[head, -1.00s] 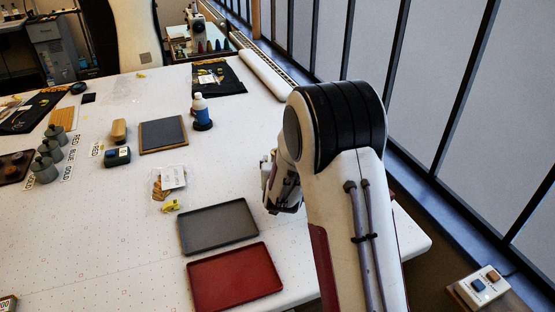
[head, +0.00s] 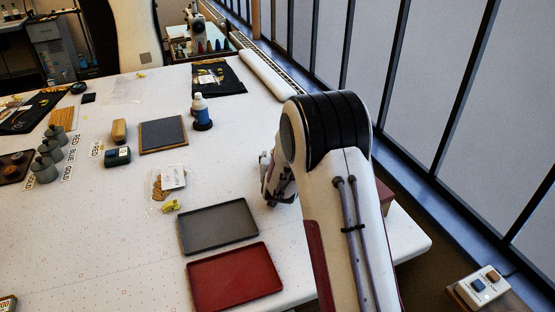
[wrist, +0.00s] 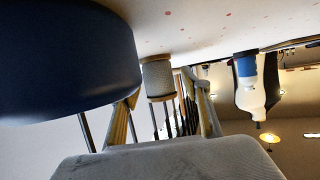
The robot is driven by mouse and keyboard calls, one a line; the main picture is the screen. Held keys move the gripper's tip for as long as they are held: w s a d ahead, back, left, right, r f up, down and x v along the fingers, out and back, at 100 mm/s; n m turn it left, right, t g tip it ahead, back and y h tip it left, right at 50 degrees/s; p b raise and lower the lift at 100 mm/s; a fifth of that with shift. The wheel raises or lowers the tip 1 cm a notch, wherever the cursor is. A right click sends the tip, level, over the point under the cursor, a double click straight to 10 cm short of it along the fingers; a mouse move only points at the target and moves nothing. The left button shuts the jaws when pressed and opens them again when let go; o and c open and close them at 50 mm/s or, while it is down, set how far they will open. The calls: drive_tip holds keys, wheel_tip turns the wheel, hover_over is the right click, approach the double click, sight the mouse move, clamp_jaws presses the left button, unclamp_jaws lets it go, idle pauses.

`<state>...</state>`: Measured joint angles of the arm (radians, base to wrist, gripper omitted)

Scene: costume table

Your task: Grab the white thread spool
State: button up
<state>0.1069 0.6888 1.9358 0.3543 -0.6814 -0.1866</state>
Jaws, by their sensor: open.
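The white thread spool (wrist: 157,78), pale with tan wooden ends, shows in the wrist view. That view is upside down, with the tabletop at the top. My gripper (wrist: 166,102) is open, its two fingers apart, and the spool appears in the gap between them; I cannot tell whether either finger touches it. In the head view my gripper (head: 272,182) is low over the right side of the table, partly hidden by my arm. The spool cannot be seen in the head view.
A large dark blue rounded object (wrist: 65,60) is very close on the wrist view's left. A bottle with a blue band (wrist: 247,68) is at its right. A grey tray (head: 218,229) and a red tray (head: 235,278) lie in front of my gripper on the white table (head: 95,230).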

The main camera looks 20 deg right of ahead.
drive_tip(key=c, duration=1.2)
drive_tip(key=shift+r, duration=5.05)
